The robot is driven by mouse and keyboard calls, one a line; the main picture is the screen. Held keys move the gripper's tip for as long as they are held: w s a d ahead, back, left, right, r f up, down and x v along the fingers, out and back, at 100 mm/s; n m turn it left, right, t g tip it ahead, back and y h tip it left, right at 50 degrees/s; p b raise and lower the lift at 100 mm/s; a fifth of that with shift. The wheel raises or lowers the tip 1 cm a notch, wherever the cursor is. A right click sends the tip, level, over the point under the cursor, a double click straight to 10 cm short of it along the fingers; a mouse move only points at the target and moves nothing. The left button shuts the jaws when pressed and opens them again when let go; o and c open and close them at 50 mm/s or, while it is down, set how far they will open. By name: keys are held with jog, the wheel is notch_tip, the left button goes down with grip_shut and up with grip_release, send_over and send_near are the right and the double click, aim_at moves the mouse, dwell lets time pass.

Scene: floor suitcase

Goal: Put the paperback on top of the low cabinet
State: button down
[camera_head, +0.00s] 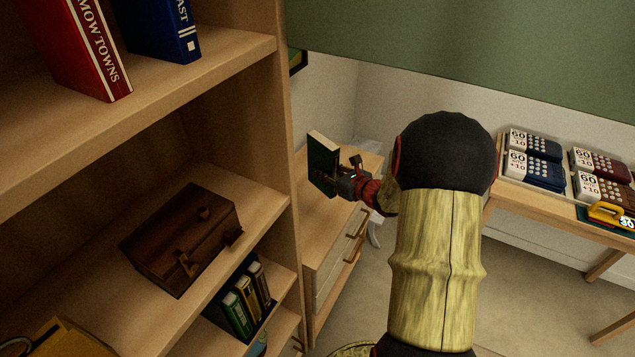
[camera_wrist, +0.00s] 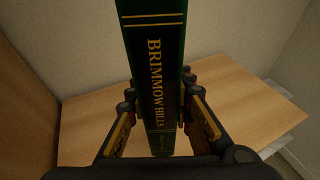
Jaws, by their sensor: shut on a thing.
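The paperback is a dark green book (camera_head: 322,162) held upright, its spine lettered BRIMMOW HILLS in the wrist view (camera_wrist: 157,70). My gripper (camera_head: 343,183) is shut on it, with one finger on each side of the spine; the fingers also show in the wrist view (camera_wrist: 160,105). The low cabinet (camera_head: 318,228) is light wood with drawers and stands just beyond the shelf unit. The book is over its top (camera_wrist: 245,105). I cannot tell whether the book's lower end touches the top.
A tall shelf unit (camera_head: 285,130) stands close on the left, with a red book (camera_head: 75,50), a blue book (camera_head: 160,25), a brown box (camera_head: 180,240) and several small books (camera_head: 246,298). The visible cabinet top beside the book is clear.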

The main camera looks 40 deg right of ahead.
jog(key=shift+w+d+f+b, duration=0.65)
jog(key=shift+w+f, duration=0.35)
jog(key=shift+f, duration=0.65)
jog(key=shift+w+d+f+b, duration=0.6)
jog(key=shift+w+f, duration=0.4)
jog(key=shift+f, duration=0.6)
jog(key=shift+w+d+f+b, duration=0.6)
jog(key=shift+w+f, duration=0.4)
jog(key=shift+f, duration=0.65)
jog(key=shift+a, duration=0.1)
jog(key=shift+f, duration=0.15)
jog(key=c, duration=1.6)
grip_release()
